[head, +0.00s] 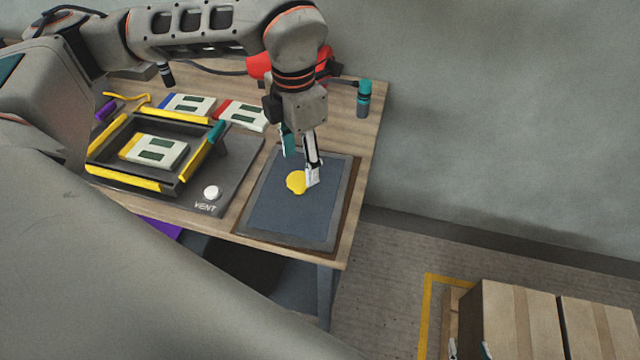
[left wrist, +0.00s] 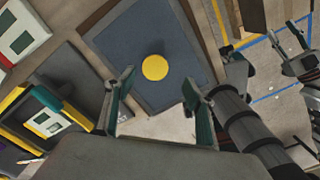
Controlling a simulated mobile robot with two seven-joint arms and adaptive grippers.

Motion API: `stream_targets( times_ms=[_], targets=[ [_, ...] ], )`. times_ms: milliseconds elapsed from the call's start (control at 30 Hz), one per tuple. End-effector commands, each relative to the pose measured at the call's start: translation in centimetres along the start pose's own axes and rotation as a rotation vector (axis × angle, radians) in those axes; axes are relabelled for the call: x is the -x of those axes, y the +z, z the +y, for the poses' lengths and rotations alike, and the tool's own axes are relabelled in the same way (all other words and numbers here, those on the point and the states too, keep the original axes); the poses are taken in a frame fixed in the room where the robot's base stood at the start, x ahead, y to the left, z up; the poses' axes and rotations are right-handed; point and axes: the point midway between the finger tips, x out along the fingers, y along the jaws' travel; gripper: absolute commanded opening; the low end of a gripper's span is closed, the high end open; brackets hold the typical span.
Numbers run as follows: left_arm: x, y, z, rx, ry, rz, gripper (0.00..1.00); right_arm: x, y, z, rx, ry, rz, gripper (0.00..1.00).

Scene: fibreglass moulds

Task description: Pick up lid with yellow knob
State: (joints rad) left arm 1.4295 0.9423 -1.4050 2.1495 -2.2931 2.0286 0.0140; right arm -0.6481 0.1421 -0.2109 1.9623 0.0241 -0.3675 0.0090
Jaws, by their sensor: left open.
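The lid (head: 275,218) is a flat dark blue-grey panel with a grey border, lying at the right end of the table. Its round yellow knob (head: 296,182) stands near its middle. The left wrist view shows the lid (left wrist: 122,38) and the knob (left wrist: 154,67) from above. My left gripper (head: 301,168) is open and empty, pointing down over the lid; one finger hides part of the knob's right side. In the left wrist view the knob lies just beyond the open fingertips (left wrist: 158,78). My right gripper's tips (head: 469,350) show at the bottom edge, apart.
A dark tray with yellow edge bars (head: 125,183) holds a white part left of the lid. A white VENT button (head: 211,193) lies between them. A teal-topped bottle (head: 364,98) stands at the back right. Cardboard boxes (head: 500,315) sit on the floor at right.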

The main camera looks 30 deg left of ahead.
Motion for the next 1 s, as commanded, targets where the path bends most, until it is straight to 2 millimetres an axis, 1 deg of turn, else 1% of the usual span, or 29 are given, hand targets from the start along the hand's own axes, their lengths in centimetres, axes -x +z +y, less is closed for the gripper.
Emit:
stream_targets(
  times_ms=[67, 367, 500, 633, 767, 967, 1000],
  targets=[
    [-0.4, -0.1, 0.3, 0.006, 0.008, 0.003, 0.54, 0.0, 0.0, 0.0, 0.000, 0.000, 0.000, 0.40],
    [-3.4, -0.1, 0.5, 0.005, 0.006, 0.003, 0.54, 0.1, -0.2, -0.3, -0.004, -0.003, 0.001, 0.40],
    [-5.4, -0.2, 0.9, 0.005, 0.005, 0.005, 0.54, 0.3, -0.5, -0.2, -0.004, -0.002, 0.002, 0.40],
    [-7.0, -0.1, 0.9, 0.005, 0.005, 0.003, 0.54, 0.3, -0.5, -0.2, -0.004, -0.002, 0.002, 0.40],
    [-7.6, -0.1, 0.9, 0.003, 0.005, 0.000, 0.54, 0.3, -0.5, -0.2, -0.004, -0.002, 0.001, 0.40],
    [-7.7, -0.1, 0.9, 0.003, 0.005, 0.000, 0.54, 0.3, -0.5, -0.1, -0.004, -0.001, 0.001, 0.40],
    [-7.7, -0.1, 0.9, 0.003, 0.005, 0.000, 0.43, 0.3, -0.5, -0.1, -0.004, -0.001, 0.001, 0.40]
  ],
)
